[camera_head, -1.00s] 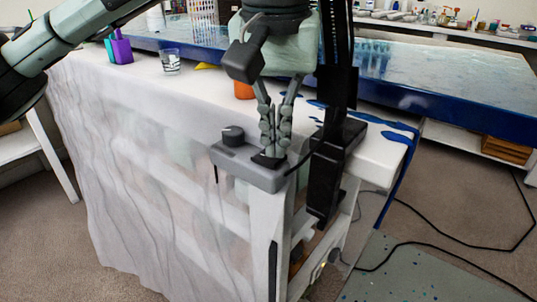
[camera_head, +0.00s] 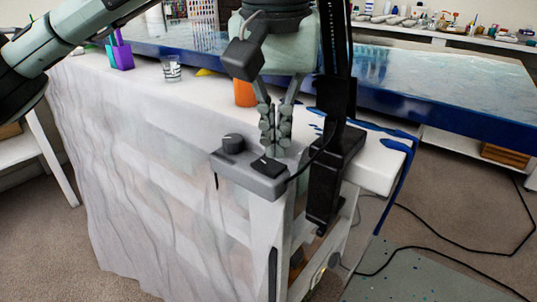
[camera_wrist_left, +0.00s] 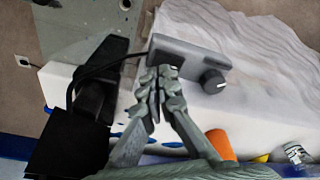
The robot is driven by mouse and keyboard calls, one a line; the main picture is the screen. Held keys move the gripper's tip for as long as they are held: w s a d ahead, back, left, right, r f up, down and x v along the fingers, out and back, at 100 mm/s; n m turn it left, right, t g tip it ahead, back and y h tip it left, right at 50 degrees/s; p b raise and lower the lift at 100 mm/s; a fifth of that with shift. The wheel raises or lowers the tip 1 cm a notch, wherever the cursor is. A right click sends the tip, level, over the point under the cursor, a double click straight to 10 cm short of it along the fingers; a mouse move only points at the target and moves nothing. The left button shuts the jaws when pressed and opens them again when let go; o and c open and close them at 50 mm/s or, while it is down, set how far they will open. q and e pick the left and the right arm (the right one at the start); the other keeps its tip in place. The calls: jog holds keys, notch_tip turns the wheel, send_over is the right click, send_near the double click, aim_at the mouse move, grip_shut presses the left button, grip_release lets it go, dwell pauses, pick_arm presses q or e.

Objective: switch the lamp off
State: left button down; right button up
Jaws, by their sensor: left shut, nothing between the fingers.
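A grey control box (camera_head: 235,178) sits at the near corner of the white-covered table, with a round dark knob (camera_head: 232,143) and a black rocker switch (camera_head: 268,167). My left gripper (camera_head: 270,150) is shut and empty, fingers down, just above the rocker. In the left wrist view, the gripper (camera_wrist_left: 160,82) partly hides the rocker; the box (camera_wrist_left: 187,52) and knob (camera_wrist_left: 212,82) show beside it. The lamp's black post (camera_head: 333,80) and clamp (camera_head: 333,170) stand right of the box. The lamp's head is out of view. My right gripper is not in view.
An orange container (camera_head: 245,93) stands behind the gripper. A clear cup (camera_head: 171,68) and a purple holder (camera_head: 121,53) stand farther left on the white cover (camera_head: 165,110). A long blue resin table (camera_head: 440,95) lies behind. Black cables (camera_head: 450,245) run over the floor at right.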

aim_at(276, 169)
pick_arm(q)
notch_tip(276, 169, up, 5)
jog(key=p, duration=0.3)
jog(key=shift+s, duration=0.1)
dwell(0.3)
